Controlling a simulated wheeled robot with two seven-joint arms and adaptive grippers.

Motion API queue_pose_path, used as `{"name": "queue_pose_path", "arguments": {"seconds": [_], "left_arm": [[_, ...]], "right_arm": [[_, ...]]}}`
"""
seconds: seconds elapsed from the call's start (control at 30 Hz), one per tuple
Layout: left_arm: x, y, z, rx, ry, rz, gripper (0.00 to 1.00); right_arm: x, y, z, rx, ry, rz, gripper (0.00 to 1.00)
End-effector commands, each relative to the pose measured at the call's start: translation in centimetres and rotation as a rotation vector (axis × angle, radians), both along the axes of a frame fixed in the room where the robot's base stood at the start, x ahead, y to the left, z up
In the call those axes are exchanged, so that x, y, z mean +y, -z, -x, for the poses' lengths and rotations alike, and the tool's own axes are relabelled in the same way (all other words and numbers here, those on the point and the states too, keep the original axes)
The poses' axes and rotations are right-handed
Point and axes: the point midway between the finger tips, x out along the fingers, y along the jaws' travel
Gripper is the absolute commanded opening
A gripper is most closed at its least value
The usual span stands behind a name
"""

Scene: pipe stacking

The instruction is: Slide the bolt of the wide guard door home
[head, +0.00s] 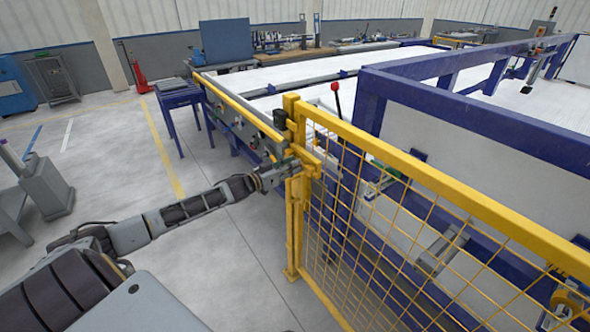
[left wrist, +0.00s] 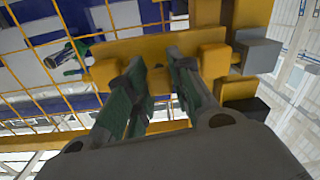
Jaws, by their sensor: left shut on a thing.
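The wide guard door (head: 440,181), a yellow frame with wire mesh, fills the right of the head view. Its near end stands at a yellow post (head: 291,235). My left gripper (head: 283,172) is at the latch beside this post. In the left wrist view its green-padded fingers (left wrist: 158,82) are closed in front of a yellow latch plate (left wrist: 155,48), on the bolt's handle, which they mostly hide. Yellow blocks sit at the plate's left (left wrist: 103,73) and right (left wrist: 214,59). I cannot tell how far the bolt is in. My right gripper is not in view.
A yellow-railed conveyor (head: 235,105) runs back behind the post. A blue machine frame (head: 480,115) stands behind the door mesh. A red-knobbed lever (head: 335,88) rises behind the door's top rail. The floor (head: 110,160) on the left is largely clear.

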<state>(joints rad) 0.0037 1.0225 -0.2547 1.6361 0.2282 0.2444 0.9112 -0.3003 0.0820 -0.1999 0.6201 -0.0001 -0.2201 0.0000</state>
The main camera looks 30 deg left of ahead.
Motion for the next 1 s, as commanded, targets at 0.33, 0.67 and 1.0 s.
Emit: {"name": "queue_pose_path", "arguments": {"seconds": [0.33, 0.67, 1.0], "left_arm": [[2.9, -0.1, -1.2, -0.001, -0.001, -0.001, 0.0], [3.3, -0.2, -1.3, -0.001, -0.005, -0.001, 0.0], [3.2, -0.2, -1.3, -0.001, -0.003, 0.001, 0.46]], "right_arm": [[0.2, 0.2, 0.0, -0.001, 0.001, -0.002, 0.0], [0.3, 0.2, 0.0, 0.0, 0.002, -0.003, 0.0], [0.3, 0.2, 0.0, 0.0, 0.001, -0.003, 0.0]]}}
